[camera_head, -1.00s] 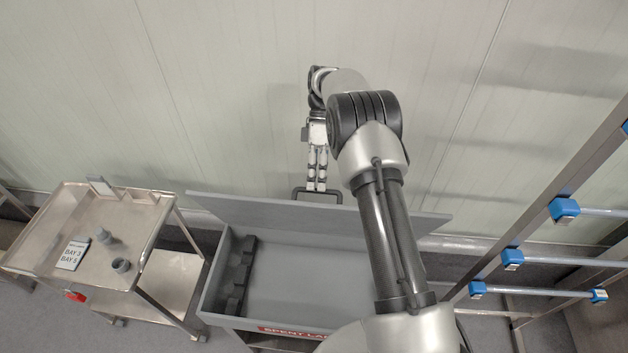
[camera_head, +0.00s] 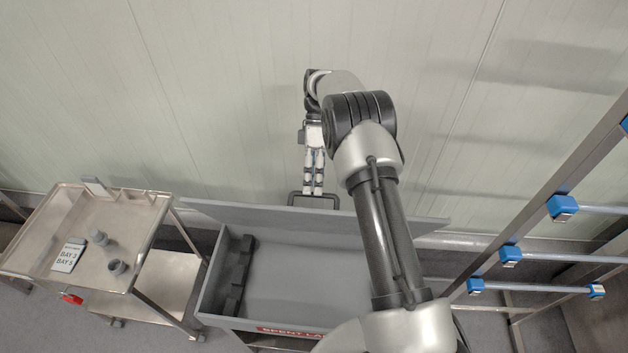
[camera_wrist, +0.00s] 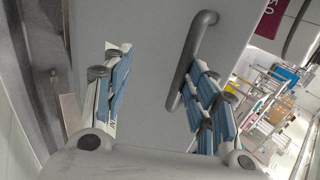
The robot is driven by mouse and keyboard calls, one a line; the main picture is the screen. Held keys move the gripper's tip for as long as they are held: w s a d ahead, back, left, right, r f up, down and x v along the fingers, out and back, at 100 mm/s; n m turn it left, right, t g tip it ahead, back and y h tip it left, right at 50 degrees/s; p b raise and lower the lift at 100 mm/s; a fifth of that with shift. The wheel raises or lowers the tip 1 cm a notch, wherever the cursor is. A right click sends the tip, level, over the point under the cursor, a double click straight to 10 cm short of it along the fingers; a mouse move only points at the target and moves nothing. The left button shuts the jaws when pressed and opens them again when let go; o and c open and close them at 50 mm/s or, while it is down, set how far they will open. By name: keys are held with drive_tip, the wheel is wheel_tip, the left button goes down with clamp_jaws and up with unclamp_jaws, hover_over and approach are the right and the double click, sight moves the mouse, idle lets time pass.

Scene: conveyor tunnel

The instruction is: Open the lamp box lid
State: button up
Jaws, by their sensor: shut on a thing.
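The lamp box (camera_head: 212,287) is a grey open-topped box on a stand, low in the middle of the head view, with a red label (camera_head: 288,331) on its front. Its grey lid (camera_head: 250,217) is raised along the back side, so the inside shows. The lid's dark loop handle (camera_head: 292,200) stands at its top edge. My gripper (camera_head: 313,192) reaches down to this handle and is shut on it. In the wrist view the handle bar (camera_wrist: 193,60) lies beside the right finger, with the lid face (camera_wrist: 150,25) behind. My arm hides the box's right part.
A dark notched rack (camera_head: 236,275) lies along the box's left inside. A metal cart (camera_head: 125,215) at left carries a bay card (camera_head: 69,255) and small grey cups (camera_head: 116,267). A rack with blue-ended bars (camera_head: 562,207) stands at right. A pale wall (camera_head: 230,80) is close behind.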

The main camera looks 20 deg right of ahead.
wheel_tip(320, 180, up, 10)
drive_tip(key=shift+f, duration=0.1)
idle(0.4)
drive_tip(key=shift+c, duration=0.3)
